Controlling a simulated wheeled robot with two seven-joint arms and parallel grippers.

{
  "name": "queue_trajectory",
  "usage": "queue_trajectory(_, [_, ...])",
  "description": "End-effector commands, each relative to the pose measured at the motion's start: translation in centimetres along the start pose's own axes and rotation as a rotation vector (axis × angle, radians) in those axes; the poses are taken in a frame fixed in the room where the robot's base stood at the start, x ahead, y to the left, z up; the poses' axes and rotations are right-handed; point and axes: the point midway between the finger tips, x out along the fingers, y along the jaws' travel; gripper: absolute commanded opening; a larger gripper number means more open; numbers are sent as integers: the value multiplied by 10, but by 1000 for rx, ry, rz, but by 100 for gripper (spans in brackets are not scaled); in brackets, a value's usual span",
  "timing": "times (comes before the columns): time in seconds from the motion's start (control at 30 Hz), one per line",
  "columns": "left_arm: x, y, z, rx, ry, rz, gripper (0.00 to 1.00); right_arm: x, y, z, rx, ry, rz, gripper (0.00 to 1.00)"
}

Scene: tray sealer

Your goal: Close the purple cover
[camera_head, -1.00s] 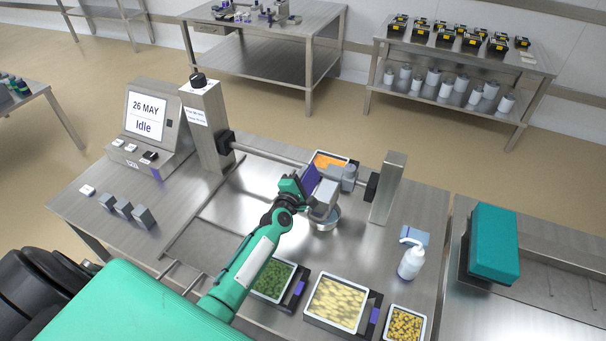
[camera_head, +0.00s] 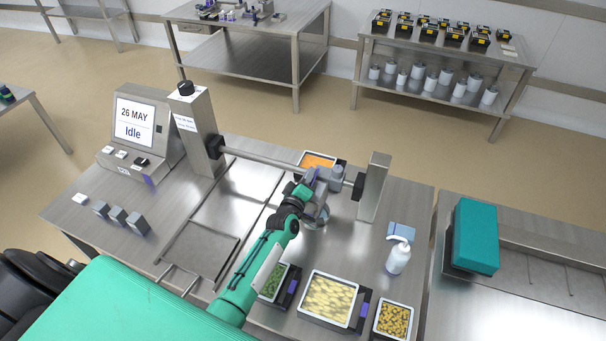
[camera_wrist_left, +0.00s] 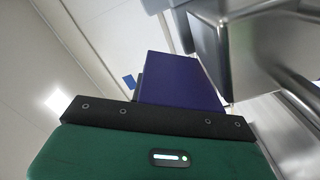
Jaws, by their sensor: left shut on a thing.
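The purple cover (camera_head: 311,176) is attached near the grey sealing-head fittings on the horizontal bar. In the head view only a small part of it shows past my gripper. In the left wrist view the purple cover (camera_wrist_left: 180,80) stands out as a flat panel directly beyond the gripper's black front edge. My left gripper (camera_head: 304,188) is shut on the cover; its fingertips are mostly hidden. My right gripper is out of view.
The bar (camera_head: 265,160) runs between two posts, with the right post (camera_head: 374,188) close by. An orange-filled tray (camera_head: 318,160) lies behind. Filled trays (camera_head: 328,301) and a white pump bottle (camera_head: 398,258) stand in front and right. The screen (camera_head: 135,122) reads Idle.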

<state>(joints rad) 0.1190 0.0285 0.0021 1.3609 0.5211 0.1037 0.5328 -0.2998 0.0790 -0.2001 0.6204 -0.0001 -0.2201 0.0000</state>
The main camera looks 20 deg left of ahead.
Motion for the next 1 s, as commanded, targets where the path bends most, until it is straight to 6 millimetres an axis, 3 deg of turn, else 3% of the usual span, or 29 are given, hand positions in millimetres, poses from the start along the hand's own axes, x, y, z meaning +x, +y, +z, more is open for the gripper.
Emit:
queue_trajectory(0.43, [-1,5,24,423,-3,-3,0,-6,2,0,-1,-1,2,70])
queue_trajectory(1.0, [-1,0,48,894,-4,-3,0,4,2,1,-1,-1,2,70])
